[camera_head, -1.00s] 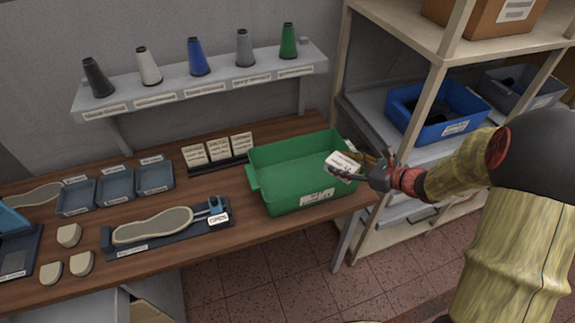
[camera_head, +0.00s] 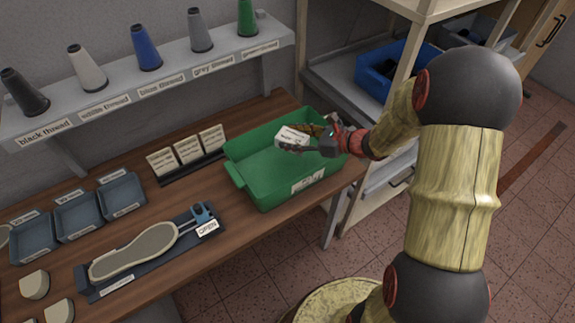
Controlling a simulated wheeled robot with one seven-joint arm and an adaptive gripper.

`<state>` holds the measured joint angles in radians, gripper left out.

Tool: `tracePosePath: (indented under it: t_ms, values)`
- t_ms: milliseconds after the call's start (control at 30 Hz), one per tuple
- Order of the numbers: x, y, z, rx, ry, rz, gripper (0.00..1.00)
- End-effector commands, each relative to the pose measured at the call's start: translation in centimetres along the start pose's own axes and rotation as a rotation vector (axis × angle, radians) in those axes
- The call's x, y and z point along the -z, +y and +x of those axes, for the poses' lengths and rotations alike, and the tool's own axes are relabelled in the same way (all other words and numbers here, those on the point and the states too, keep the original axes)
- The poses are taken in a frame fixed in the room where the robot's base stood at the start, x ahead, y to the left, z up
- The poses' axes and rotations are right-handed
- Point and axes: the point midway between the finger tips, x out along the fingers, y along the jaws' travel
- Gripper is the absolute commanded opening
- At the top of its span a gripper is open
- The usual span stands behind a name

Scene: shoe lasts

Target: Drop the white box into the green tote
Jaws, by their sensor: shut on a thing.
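The white box (camera_head: 293,137) is small and has dark print on it. My gripper (camera_head: 310,142) is shut on it, reaching in from the right. The green tote (camera_head: 248,188) stands at the right end of the wooden bench. The box is held over the tote's right part, around rim height or above; the exact height is hard to tell. The tote's visible floor is bare. My gripper and the box hide part of its far right side.
A card rack (camera_head: 190,152) stands left of the tote. A shoe last board (camera_head: 150,250) with an "OPEN" tag lies in front. A shelf of thread cones (camera_head: 150,85) hangs above. A shelving unit with a blue bin (camera_head: 385,72) stands right.

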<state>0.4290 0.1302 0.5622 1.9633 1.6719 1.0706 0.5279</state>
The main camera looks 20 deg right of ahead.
Motion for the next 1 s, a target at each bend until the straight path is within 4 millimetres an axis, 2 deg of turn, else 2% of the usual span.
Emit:
tracePosePath:
  t_ms: [33, 133, 433, 467, 800, 1000]
  values:
    - [0.75, -0.02, 0.32, 0.000, -0.001, 0.000, 0.17]
    - [1.23, -0.03, 0.53, 0.001, -0.001, -0.001, 0.17]
    - [1.25, -0.04, 0.54, 0.001, -0.001, -0.001, 0.17]
    - [1.25, -0.04, 0.54, 0.001, -0.001, -0.001, 0.48]
    - [1.29, -0.02, 0.55, 0.000, -0.001, -0.001, 0.67]
    - [1.31, -0.02, 0.55, 0.000, 0.000, -0.001, 0.68]
